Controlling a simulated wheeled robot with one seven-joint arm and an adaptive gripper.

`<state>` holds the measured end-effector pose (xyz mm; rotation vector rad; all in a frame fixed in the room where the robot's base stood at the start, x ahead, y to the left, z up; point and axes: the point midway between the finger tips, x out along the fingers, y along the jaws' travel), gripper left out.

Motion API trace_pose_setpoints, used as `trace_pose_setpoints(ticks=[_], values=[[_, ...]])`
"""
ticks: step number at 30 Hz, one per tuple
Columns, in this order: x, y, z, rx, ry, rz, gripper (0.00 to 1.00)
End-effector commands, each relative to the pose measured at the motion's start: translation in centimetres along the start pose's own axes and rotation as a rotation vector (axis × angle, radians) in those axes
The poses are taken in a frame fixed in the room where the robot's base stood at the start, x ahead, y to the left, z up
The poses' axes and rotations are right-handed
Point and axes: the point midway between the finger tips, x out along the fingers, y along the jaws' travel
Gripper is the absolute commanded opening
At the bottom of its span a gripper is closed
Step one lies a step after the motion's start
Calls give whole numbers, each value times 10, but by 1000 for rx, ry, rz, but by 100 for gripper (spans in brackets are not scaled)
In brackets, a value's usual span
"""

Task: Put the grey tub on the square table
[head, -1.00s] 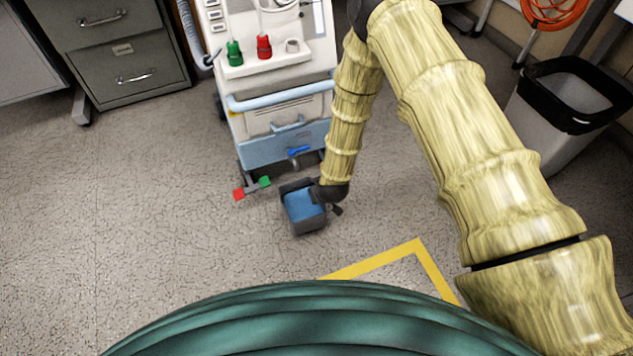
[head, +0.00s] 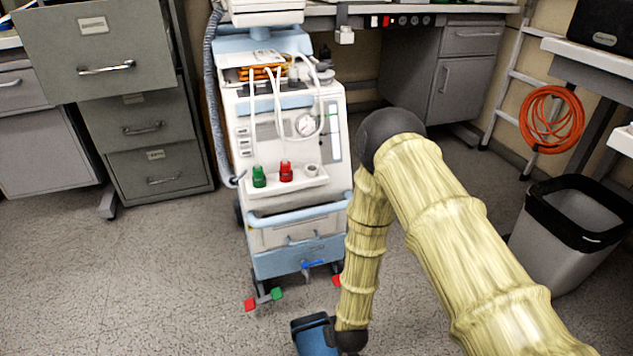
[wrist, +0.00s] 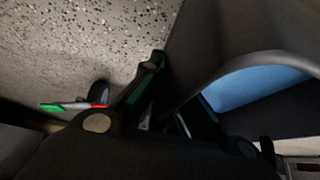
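The grey tub (head: 315,338), with blue inside, is at the bottom edge of the head view, partly cut off. In the wrist view its grey wall (wrist: 215,45) and blue inside (wrist: 250,88) fill the right side. My gripper (wrist: 172,98) has a finger on each side of the tub's wall and appears shut on it. In the head view the gripper is mostly hidden by the wrist and frame edge. I cannot tell whether the tub is clear of the floor. No table is clearly identifiable as the square table.
A wheeled medical machine (head: 290,150) stands ahead, with filing cabinets (head: 150,130) to its left. A black-lined bin (head: 565,245) and a white-topped surface (head: 590,57) are at right. An orange coil (head: 550,120) hangs near a ladder. Floor at left (head: 130,280) is clear.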

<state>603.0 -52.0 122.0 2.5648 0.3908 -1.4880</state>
Motion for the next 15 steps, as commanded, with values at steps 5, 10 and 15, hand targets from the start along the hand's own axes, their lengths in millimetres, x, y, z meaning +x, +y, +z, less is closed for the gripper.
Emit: trace_pose_setpoints(ticks=[5,10,15], values=[[-27,22,-31,23,6,14,0],[-55,40,-56,48,6,28,0],[-84,58,-79,73,6,42,0]])
